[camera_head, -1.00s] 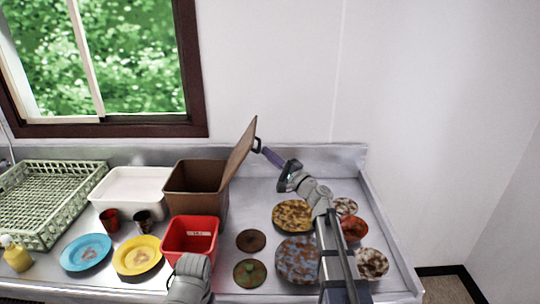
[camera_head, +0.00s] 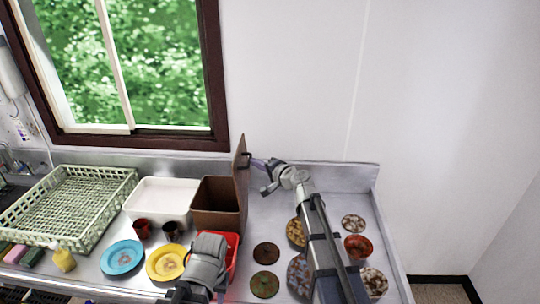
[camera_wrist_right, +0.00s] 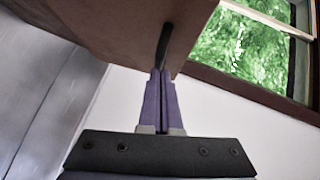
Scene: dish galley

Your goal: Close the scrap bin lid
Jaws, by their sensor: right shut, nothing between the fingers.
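The brown scrap bin (camera_head: 216,220) stands on the counter, with its lid (camera_head: 240,185) hinged on the right side and standing open, close to upright. A black handle sits on the lid's right face; it also shows in the right wrist view on the brown lid (camera_wrist_right: 110,25). My right gripper (camera_head: 254,160) is shut and empty, its purple fingertips against or very near the handle, on the right side of the lid. I cannot tell whether they press on it. My left arm reaches in front of the red tub; its fingers are not visible.
A white basin (camera_head: 160,183) stands left of the bin and a red tub (camera_head: 232,240) in front. A green dish rack (camera_head: 125,185), a blue plate (camera_head: 122,257) and a yellow plate (camera_head: 166,262) lie further left. Dirty dishes and a red bowl (camera_head: 358,246) lie right.

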